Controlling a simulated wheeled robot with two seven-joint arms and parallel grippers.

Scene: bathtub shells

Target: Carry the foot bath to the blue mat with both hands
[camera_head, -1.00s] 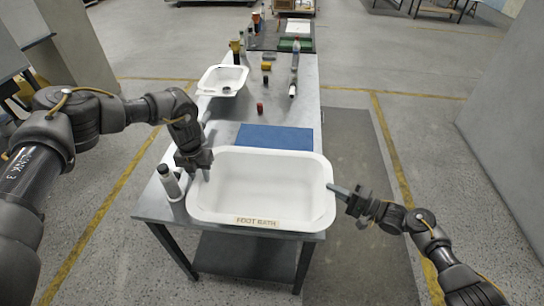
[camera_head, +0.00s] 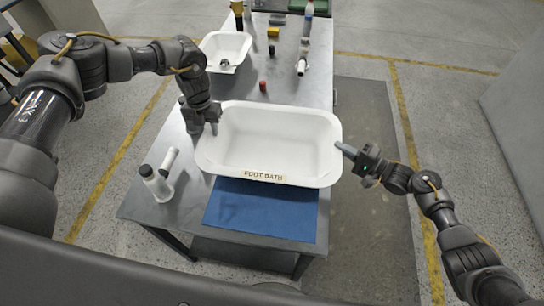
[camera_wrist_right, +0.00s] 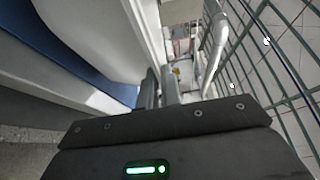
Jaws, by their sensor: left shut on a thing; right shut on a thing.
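The white foot bath (camera_head: 270,172), with a "FOOT BATH" label on its near wall, is held roughly level above the table. It hides the far part of the blue mat (camera_head: 262,212), whose near part shows bare in front of it. My left gripper (camera_head: 212,120) is shut on the bath's left rim. My right gripper (camera_head: 346,151) is shut on its right rim. In the right wrist view, the bath's white wall (camera_wrist_right: 95,35) runs up to the fingers (camera_wrist_right: 158,88), with the blue mat (camera_wrist_right: 60,45) lower at the left.
A bottle with a dark cap (camera_head: 155,182) stands at the table's left front, with a white cylinder (camera_head: 169,161) beside it. Behind the bath are a small white basin (camera_head: 226,52), a red item (camera_head: 263,86) and a white bottle (camera_head: 301,66). Floor right of the table is clear.

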